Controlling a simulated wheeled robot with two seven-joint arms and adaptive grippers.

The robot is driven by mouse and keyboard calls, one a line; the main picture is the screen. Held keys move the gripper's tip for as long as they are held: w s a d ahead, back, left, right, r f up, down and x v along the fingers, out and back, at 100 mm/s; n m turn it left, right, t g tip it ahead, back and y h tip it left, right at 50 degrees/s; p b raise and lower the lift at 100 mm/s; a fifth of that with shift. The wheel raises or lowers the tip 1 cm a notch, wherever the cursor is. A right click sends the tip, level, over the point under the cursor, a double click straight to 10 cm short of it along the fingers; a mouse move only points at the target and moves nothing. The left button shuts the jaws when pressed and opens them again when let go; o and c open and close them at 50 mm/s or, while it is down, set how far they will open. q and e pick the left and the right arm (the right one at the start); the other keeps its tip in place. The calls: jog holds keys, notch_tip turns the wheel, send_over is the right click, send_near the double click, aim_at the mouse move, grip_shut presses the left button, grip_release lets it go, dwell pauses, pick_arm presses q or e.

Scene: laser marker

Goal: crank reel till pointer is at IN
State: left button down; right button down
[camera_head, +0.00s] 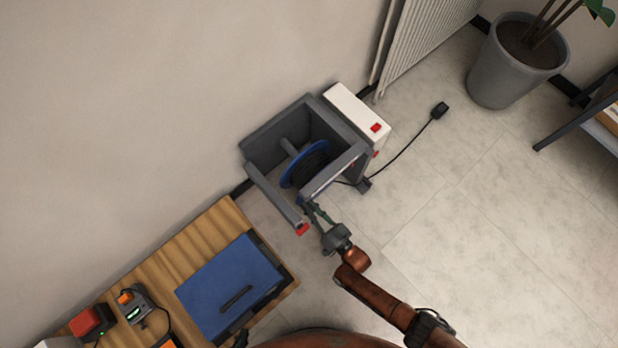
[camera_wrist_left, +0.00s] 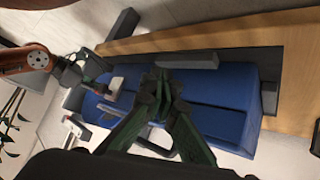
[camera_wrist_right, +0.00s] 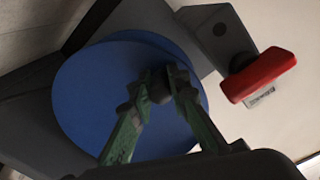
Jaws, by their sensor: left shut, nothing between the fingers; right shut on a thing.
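The reel (camera_head: 306,163) is a blue-flanged drum with dark cable, set inside a grey open frame (camera_head: 262,178) against the wall. In the right wrist view its blue disc (camera_wrist_right: 95,100) fills the middle. My right gripper (camera_head: 308,205) is at the front of the reel. In the right wrist view its fingers (camera_wrist_right: 160,85) are closed around a small dark knob in front of the disc. I cannot make out a pointer or an IN mark.
A red block (camera_wrist_right: 258,75) sticks out from the frame's end, near my right gripper. A white box (camera_head: 350,108) stands beside the frame. A black cable runs to a plug (camera_head: 440,110) on the floor.

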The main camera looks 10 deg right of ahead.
jog(key=shift+w+d+f, duration=0.15)
jog(key=shift+d+f, duration=0.15)
jog(key=shift+f, duration=0.25)
jog(key=shift+w+d+f, duration=0.15)
jog(key=shift+d+f, duration=0.15)
jog(key=shift+f, duration=0.25)
jog(key=shift+w+d+f+n, duration=0.15)
jog(key=shift+d+f+n, duration=0.2)
jog(key=shift+n, duration=0.25)
jog(key=c, duration=2.2)
grip_release()
jog(key=shift+d, duration=0.1)
jog(key=o, duration=0.3)
jog(key=shift+o, duration=0.4)
jog(key=shift+a, duration=0.4)
jog(key=v, duration=1.2)
